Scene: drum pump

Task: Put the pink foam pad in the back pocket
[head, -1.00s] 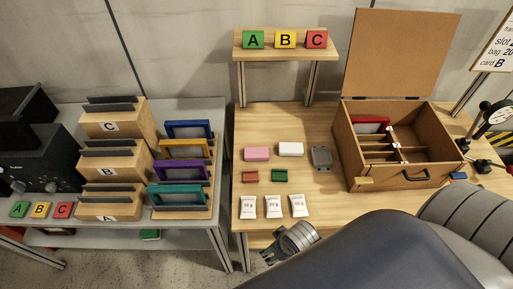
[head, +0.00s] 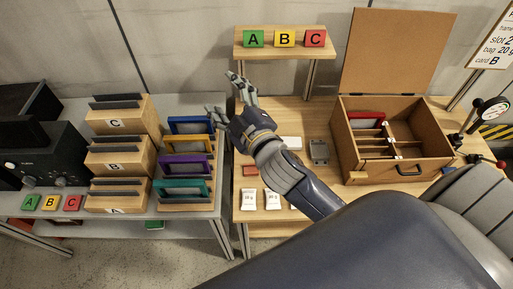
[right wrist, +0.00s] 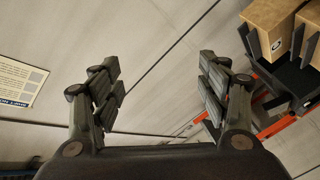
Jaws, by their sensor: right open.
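The pink foam pad is not visible now; my right arm and hand cover the spot on the table where it lay. The open brown case (head: 372,178) stands at the right of the table with its lid up. Its inside is split into compartments by thin dividers, and a red-framed piece (head: 367,119) lies at its back left. My right gripper (head: 223,92) is open and empty, raised over the table's left edge, with its fingers pointing up and left. In the right wrist view its two fingers (right wrist: 162,90) are spread apart with only wall and shelving beyond. My left gripper is not in view.
A white block (head: 292,143), a grey device (head: 319,151), a small red block (head: 250,170) and white bags (head: 248,200) lie on the table. The A-B-C shelf (head: 285,55) stands at the back. Colored frames (head: 186,166) stand on the left bench.

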